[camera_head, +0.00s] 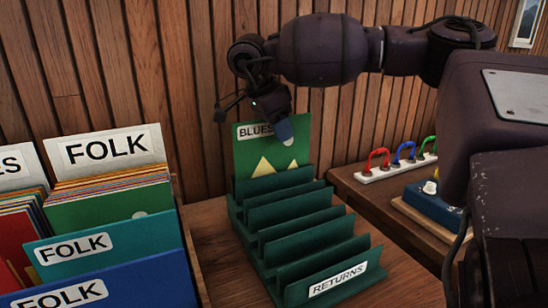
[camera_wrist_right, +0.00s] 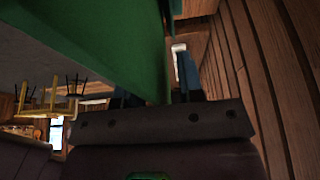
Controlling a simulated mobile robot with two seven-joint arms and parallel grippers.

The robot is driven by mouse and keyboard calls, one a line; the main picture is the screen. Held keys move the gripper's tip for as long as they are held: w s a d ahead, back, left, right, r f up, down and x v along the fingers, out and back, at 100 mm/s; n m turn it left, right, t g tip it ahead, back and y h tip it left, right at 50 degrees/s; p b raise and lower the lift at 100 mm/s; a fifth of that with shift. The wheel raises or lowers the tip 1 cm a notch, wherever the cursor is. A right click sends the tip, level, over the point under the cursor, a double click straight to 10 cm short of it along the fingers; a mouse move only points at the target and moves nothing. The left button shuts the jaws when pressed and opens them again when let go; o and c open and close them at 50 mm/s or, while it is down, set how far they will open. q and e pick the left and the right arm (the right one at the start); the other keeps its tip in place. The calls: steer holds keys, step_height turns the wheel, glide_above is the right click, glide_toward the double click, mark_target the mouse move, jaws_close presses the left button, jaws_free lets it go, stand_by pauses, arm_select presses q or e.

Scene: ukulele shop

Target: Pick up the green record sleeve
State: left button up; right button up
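The green record sleeve (camera_head: 262,152), with a BLUES label and yellow triangle shapes, stands upright in the rear slot of the dark green RETURNS rack (camera_head: 347,284). My right gripper (camera_head: 280,128) reaches down from above at the sleeve's top right corner, and a blue fingertip shows in front of the sleeve. In the right wrist view the sleeve (camera_wrist_right: 125,45) runs down between the two blue fingers (camera_wrist_right: 157,92). A gap shows between the sleeve and the right-hand finger, so the gripper looks open around it. The left finger is mostly hidden. My left gripper is not in view.
A crate of FOLK sleeves (camera_head: 108,150) stands close at the left of the rack. The rack's other slots look empty. On the right a side table holds colored clips (camera_head: 405,155) and a blue pedal (camera_head: 432,207). A wood-slat wall (camera_head: 195,90) rises behind.

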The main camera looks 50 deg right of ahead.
stand_by(0.3)
jaws_close()
stand_by(0.3)
